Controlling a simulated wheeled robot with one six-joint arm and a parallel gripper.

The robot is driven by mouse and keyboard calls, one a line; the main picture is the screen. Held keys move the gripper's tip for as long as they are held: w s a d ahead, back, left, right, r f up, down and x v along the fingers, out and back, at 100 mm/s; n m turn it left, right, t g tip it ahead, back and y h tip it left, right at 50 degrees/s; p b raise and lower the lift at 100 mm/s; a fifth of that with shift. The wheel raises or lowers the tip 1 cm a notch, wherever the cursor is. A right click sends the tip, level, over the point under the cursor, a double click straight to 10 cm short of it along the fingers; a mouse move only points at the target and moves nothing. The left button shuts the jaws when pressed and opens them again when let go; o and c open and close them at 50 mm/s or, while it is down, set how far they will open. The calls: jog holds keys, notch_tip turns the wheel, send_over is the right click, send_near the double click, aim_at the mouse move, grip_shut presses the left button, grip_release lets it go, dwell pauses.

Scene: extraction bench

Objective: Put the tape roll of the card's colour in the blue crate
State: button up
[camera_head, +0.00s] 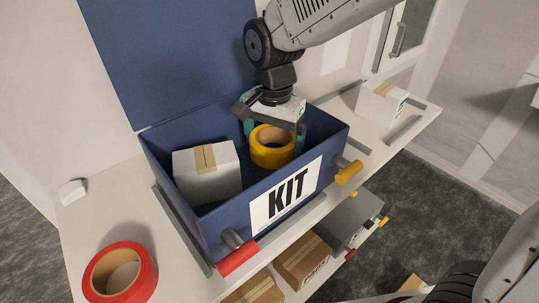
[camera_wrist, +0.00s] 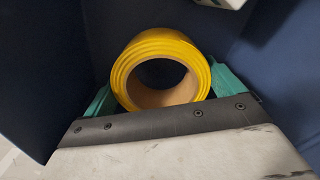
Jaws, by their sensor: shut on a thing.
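The blue crate (camera_head: 335,149) stands open on the white bench, with a "KIT" label on its front. The yellow tape roll (camera_head: 271,159) is inside the crate's walls, at the right part. My gripper (camera_head: 273,140) reaches down into the crate and is shut on the yellow roll, with a teal finger on each side. The wrist view shows the yellow roll (camera_wrist: 160,45) between the fingers, its hole facing the camera. I cannot tell whether the roll touches the crate floor. The red tape roll (camera_head: 147,266) lies on the bench at the lower left. I see no coloured card.
A white box with tan tape (camera_head: 207,178) fills the crate's left part, beside the yellow roll. The blue lid (camera_head: 165,60) stands raised behind. Another white box (camera_head: 380,103) sits on the bench at right. Cardboard boxes (camera_head: 302,258) and a grey case (camera_head: 350,227) are below.

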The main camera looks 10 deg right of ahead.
jog(key=shift+f, duration=2)
jog(key=shift+s+f, duration=0.1)
jog(key=o, duration=0.8)
notch_tip(320, 180, up, 12)
